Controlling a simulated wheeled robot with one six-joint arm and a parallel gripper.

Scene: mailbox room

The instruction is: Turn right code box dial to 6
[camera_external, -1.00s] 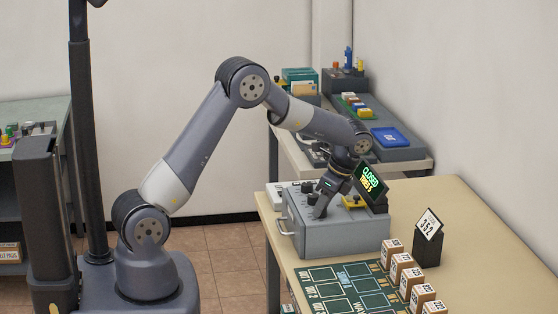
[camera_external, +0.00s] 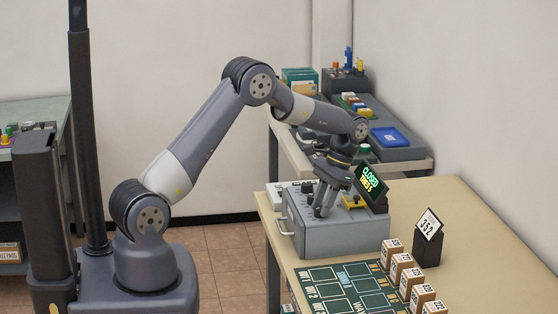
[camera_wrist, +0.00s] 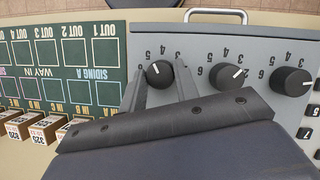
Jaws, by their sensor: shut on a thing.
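The grey code box (camera_external: 345,238) stands on the tan table, with a front handle and a row of black dials. In the wrist view, which is upside down, my gripper (camera_wrist: 160,75) has one finger on each side of the dial at the picture's left end (camera_wrist: 158,73), the right code box dial. It is shut on that dial; its pointer is partly hidden, so its setting is unclear. In the external view my gripper (camera_external: 321,208) reaches down onto the box top.
A black display (camera_external: 370,181) on the box reads CLOSED with a tries line. A black holder (camera_external: 427,251) carries a card reading 352. A green board (camera_external: 345,285) and several small numbered boxes (camera_external: 402,268) lie beside the code box. The table's right side is clear.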

